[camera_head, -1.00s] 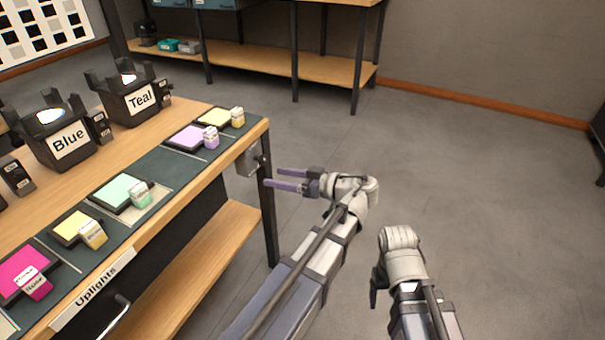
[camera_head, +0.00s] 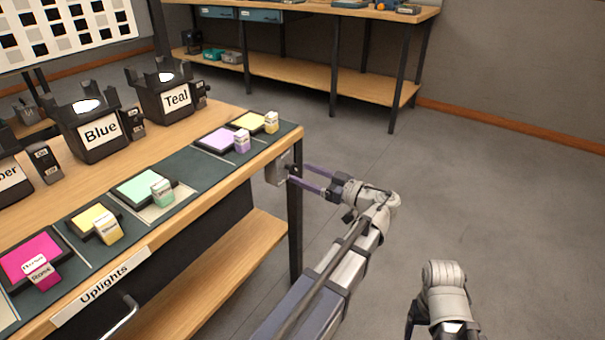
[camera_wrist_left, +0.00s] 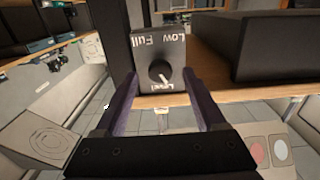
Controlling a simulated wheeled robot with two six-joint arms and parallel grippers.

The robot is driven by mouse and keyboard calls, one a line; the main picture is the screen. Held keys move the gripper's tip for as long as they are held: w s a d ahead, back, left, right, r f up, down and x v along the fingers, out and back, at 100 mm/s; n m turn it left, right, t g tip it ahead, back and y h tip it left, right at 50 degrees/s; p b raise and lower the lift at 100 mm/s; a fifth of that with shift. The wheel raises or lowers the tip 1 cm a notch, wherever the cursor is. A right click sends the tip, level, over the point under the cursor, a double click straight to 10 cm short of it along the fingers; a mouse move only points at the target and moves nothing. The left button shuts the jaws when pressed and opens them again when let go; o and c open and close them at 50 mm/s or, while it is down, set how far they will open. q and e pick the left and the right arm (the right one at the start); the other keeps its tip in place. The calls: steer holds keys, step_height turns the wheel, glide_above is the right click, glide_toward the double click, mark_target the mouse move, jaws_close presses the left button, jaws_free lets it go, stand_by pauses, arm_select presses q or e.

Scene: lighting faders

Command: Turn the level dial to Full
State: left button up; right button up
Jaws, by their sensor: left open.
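The level dial is a round black knob (camera_wrist_left: 159,71) on a dark box in the left wrist view. The words Low and Full are on the box's face, with Level partly readable by the knob. A pale mark on the knob points down and slightly right in that view. In the head view the box (camera_head: 279,169) is fixed to the table's right end. My left gripper (camera_head: 308,178) is open, its purple-grey fingers pointing at the box. In the left wrist view its fingers (camera_wrist_left: 160,92) lie either side of the knob; contact cannot be told. My right gripper (camera_head: 411,320) is low and mostly hidden.
The table (camera_head: 230,109) carries colour pads with small labelled blocks and dark holders marked Blue (camera_head: 101,132) and Teal (camera_head: 176,98). A table leg (camera_head: 295,235) stands just below the box. A shelf unit (camera_head: 300,75) is behind. The floor to the right is clear.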

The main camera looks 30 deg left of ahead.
arm_select(q)
steer(key=shift+a, duration=0.7)
steer(key=shift+c, duration=0.4)
jaws_close()
